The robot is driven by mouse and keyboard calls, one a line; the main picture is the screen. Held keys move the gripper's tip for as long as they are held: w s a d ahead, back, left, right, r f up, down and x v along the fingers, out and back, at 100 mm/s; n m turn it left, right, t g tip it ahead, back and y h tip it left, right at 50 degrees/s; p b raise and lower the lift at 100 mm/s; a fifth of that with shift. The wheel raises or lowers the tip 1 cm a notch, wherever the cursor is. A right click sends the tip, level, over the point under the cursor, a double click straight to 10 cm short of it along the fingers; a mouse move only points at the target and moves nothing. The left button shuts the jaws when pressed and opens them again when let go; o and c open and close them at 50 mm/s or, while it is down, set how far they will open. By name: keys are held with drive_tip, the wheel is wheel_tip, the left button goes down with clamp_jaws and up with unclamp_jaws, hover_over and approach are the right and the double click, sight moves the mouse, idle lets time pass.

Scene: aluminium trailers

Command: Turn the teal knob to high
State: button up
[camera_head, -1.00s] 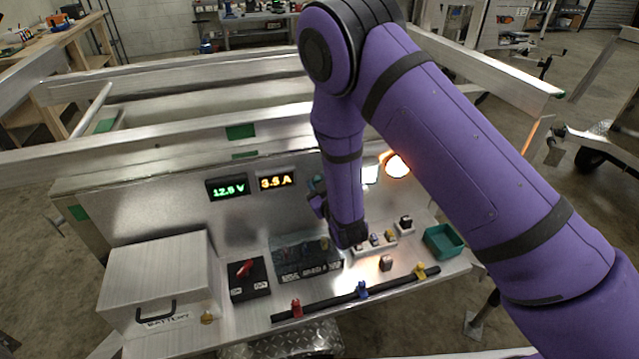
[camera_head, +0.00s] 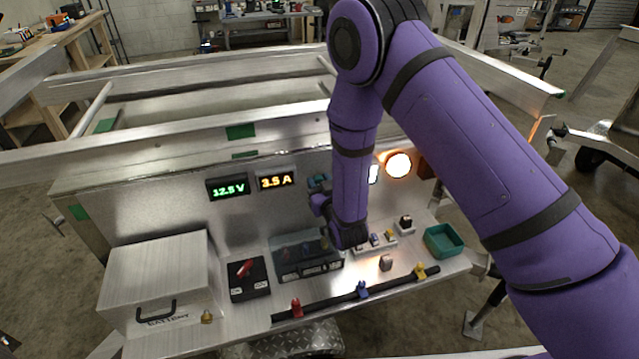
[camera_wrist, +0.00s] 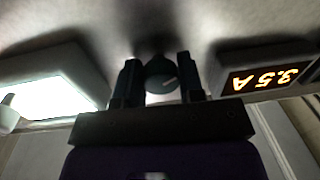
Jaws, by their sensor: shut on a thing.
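The teal knob (camera_wrist: 160,75) is round and dark in the wrist view, with a pale pointer mark on its face. It sits between the two fingers of my gripper (camera_wrist: 159,82), which is shut on it. In the head view the knob (camera_head: 318,181) shows as a small teal patch on the upright panel, right of the amber display. My gripper (camera_head: 320,203) is at the panel there, partly hidden by my purple arm. I cannot read any setting marks around the knob.
The amber display (camera_head: 276,180) and green voltage display (camera_head: 228,187) are left of the knob. A lit orange lamp (camera_head: 398,165) and white light (camera_head: 373,173) are right. Below are a red switch (camera_head: 245,268), a fuse block (camera_head: 306,262) and a teal tray (camera_head: 443,240).

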drive_tip(key=shift+s+f, duration=0.1)
drive_tip(key=shift+f, duration=0.05)
drive_tip(key=o, duration=0.9)
drive_tip(key=v, duration=1)
drive_tip(key=shift+s, duration=0.3)
drive_tip(key=shift+d, duration=0.15)
